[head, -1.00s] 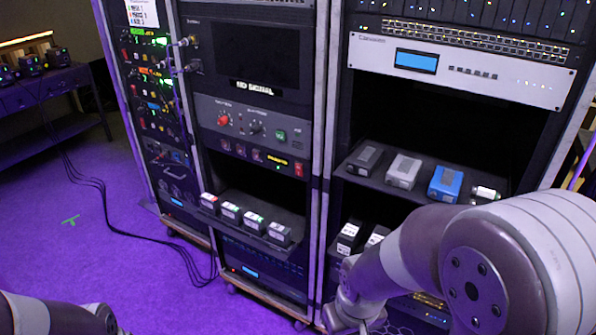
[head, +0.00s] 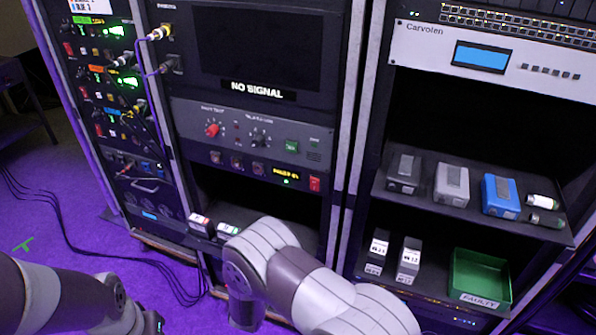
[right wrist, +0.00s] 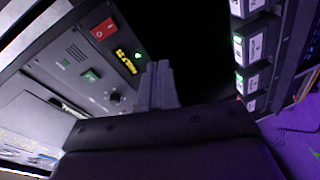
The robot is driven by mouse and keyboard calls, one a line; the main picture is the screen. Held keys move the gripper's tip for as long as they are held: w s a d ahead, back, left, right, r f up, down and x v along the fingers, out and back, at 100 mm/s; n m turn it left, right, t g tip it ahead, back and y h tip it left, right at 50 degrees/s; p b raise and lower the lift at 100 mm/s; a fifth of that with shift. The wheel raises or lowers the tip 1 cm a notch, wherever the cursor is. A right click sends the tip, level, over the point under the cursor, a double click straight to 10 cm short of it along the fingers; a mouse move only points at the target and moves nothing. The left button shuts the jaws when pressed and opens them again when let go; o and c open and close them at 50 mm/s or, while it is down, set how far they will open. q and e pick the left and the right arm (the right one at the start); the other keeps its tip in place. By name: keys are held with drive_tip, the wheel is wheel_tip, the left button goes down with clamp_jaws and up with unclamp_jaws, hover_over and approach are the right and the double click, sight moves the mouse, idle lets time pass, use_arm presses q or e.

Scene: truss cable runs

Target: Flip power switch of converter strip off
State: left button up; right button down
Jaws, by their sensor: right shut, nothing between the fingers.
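The red switch also shows close up in the right wrist view (right wrist: 103,28), with white marks; which side is pressed I cannot tell. My right gripper (right wrist: 161,68) is shut and empty, its fingertips apart from the switch. In the head view my right forearm hides it. Small converter boxes (head: 200,224) stand on the shelf below, partly hidden by my arm. My left gripper (head: 152,322) is barely visible at the bottom edge.
The right rack shelf holds grey and blue boxes (head: 501,196); below are white-labelled boxes (head: 409,258) and a green "FAULTY" bin (head: 480,278). Cables hang at the left rack (head: 150,70) and lie on the purple floor. The space above the middle shelf is dark and open.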

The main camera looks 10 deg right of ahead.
sight(311, 179)
drive_tip(key=s+d+r+n+t+h, duration=0.1)
drive_tip(key=s+d+r+n+h, duration=0.2)
drive_tip(key=r, duration=0.4)
drive_tip(key=shift+m+t, duration=0.3)
drive_tip(key=shift+m, duration=0.3)
drive_tip(key=p+x, duration=0.1)
drive_tip(key=x, duration=0.3)
drive_tip(key=p+x, duration=0.1)
drive_tip(key=x, duration=0.9)
drive_tip(key=shift+w+a+p, duration=0.35)
drive_tip(key=shift+p, duration=0.05)
drive_tip(key=shift+w+d, duration=0.25)
drive_tip(key=shift+w, duration=0.25)
use_arm(q)
drive_tip(key=r, duration=0.3)
drive_tip(key=shift+s+d+r, duration=0.25)
drive_tip(key=shift+s, duration=0.05)
drive_tip(key=shift+f, duration=0.1)
